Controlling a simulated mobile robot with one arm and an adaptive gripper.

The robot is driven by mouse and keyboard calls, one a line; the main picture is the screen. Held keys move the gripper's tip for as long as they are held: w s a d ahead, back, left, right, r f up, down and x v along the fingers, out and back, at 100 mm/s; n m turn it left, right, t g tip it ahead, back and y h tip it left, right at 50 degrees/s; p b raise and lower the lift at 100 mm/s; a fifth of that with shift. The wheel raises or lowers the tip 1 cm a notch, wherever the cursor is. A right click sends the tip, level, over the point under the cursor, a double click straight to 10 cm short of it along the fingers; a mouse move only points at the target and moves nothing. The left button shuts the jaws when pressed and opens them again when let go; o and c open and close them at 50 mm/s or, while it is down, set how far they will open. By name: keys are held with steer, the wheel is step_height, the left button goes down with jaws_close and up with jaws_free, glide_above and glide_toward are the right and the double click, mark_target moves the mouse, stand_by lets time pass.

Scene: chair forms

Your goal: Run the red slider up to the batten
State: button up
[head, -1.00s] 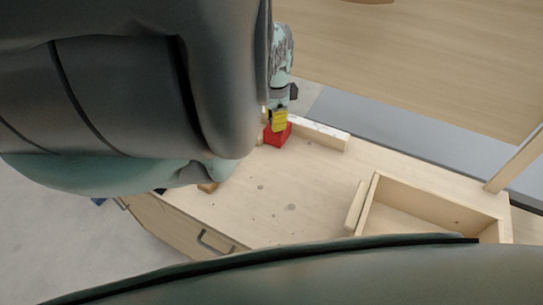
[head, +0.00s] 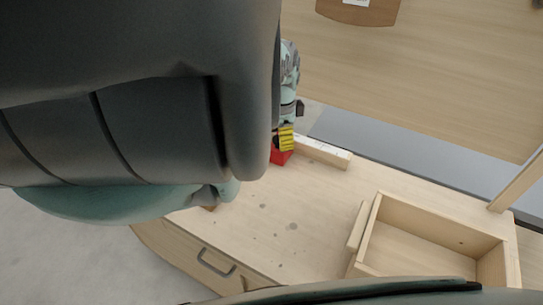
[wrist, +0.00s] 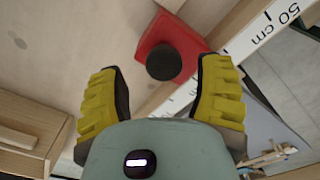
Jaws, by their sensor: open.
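The red slider (head: 277,157) lies on the pale wooden worktop, partly hidden behind a yellow finger of my gripper (head: 286,139). In the wrist view the slider (wrist: 157,27) carries a round black knob (wrist: 164,62). The open fingers of my gripper (wrist: 162,78) stand on either side of the knob, apart from it. A wooden strip (head: 325,153) with a white scale runs beside the slider; its scale (wrist: 245,42) shows "50 cm" in the wrist view. Another short strip (head: 357,227) stands beside the box. I cannot tell which is the batten.
An open wooden box (head: 425,250) stands on the right of the worktop. Bare worktop with small dark spots (head: 278,230) lies between slider and box. A large wooden table (head: 430,80) is behind. A drawer handle (head: 215,262) shows at the front.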

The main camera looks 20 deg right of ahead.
steer(key=shift+w+a+r, duration=0.2)
steer(key=shift+r, duration=0.5)
steer(key=shift+w+a+r, duration=0.15)
steer(key=shift+r, duration=0.5)
step_height(320, 180, up, 8)
steer(key=shift+r, duration=0.2)
steer(key=shift+s, duration=0.1)
